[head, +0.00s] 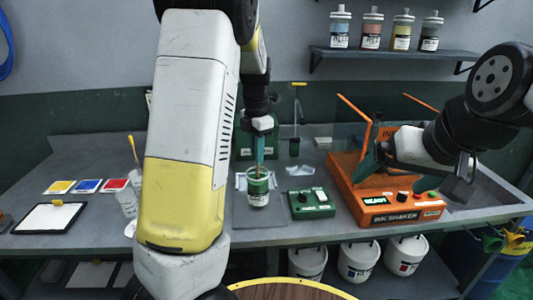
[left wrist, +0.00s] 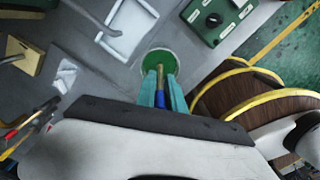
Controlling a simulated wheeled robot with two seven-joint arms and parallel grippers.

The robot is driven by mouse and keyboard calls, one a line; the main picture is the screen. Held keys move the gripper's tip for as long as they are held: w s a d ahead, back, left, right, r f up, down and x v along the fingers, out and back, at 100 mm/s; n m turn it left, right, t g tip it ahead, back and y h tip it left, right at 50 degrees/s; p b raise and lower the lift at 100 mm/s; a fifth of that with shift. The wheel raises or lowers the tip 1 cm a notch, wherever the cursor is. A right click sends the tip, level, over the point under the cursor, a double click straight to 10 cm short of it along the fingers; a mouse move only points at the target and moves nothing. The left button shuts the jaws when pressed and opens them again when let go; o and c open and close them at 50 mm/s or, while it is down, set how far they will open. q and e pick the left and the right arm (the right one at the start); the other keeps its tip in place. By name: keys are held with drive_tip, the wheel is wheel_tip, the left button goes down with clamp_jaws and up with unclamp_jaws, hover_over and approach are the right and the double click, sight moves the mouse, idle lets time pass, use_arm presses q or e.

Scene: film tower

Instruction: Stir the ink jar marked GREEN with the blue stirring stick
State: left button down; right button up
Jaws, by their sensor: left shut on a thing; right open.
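The ink jar (head: 258,198) stands upright on the bench, with green ink and a pale label whose lettering is too small to read. Its round green opening (left wrist: 158,55) shows in the left wrist view. My left gripper (head: 261,158) is shut on the blue stirring stick (left wrist: 160,88), directly above the jar. The stick's wooden lower end points down into the jar's mouth; its depth in the ink cannot be told. My right gripper (head: 412,176) is open and empty over the orange ink shaker.
The orange ink shaker (head: 400,212) and a green control box (head: 312,204) stand right of the jar. A clipboard (head: 48,217) and colour cards (head: 88,186) lie at left. Jars (head: 371,28) line the wall shelf. A round wooden top (head: 285,291) is in front.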

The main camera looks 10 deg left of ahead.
use_arm(q)
drive_tip(key=shift+r, duration=3.7)
